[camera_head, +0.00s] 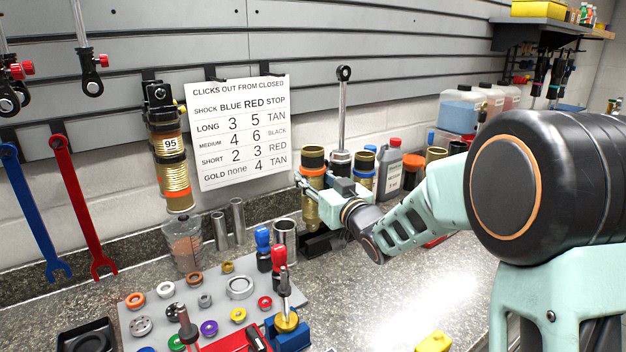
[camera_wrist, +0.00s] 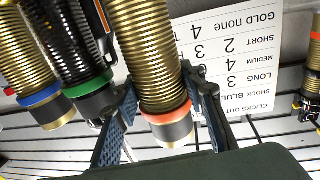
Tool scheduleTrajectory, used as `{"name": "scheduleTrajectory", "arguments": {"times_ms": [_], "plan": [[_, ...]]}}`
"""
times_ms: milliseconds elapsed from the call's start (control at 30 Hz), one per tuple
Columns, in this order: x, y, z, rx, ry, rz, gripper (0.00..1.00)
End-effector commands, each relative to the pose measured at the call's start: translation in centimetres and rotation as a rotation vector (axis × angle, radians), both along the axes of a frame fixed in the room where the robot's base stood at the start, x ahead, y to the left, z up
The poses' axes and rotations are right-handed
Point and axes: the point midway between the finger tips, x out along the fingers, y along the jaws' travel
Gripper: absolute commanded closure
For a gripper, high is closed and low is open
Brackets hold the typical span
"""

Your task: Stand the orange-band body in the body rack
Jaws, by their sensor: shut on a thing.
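The orange-band body (camera_head: 313,158) is a gold threaded cylinder with an orange ring near its dark top. It is upright at the back of the bench, and it also shows in the wrist view (camera_wrist: 150,50). My gripper (camera_head: 310,188) is shut on it just below the orange band; in the wrist view the two fingers (camera_wrist: 158,118) lie on either side of it. A black base, apparently the body rack (camera_head: 322,243), is below the body. I cannot tell whether the body's lower end is seated in it or just above it.
The blue-band body (camera_head: 364,172) and the green-band body (camera_wrist: 92,90) stand close beside the held one. A grey bottle (camera_head: 389,170) is farther right. A metal cup (camera_head: 285,236) and a grey parts mat (camera_head: 135,312) lie left and in front. The bench at front right is mostly clear.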

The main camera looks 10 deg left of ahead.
Motion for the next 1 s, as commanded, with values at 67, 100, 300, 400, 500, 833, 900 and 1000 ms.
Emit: {"name": "scheduleTrajectory", "arguments": {"times_ms": [67, 100, 300, 400, 500, 833, 900, 1000], "plan": [[0.0, 0.0, 0.2, 0.002, -0.004, 0.0, 1.0], [0.0, 0.0, 0.2, 0.002, -0.004, 0.001, 1.0], [0.0, 0.0, 0.2, 0.002, -0.004, 0.0, 1.0], [0.0, 0.0, 0.0, 0.002, -0.004, 0.0, 1.0], [0.0, 0.0, -0.3, 0.002, -0.004, 0.0, 1.0], [0.0, 0.0, -1.0, 0.003, -0.005, 0.0, 1.0], [0.0, 0.0, -1.0, 0.003, -0.005, 0.0, 1.0], [0.0, 0.0, -0.9, 0.002, -0.004, 0.0, 1.0]]}}
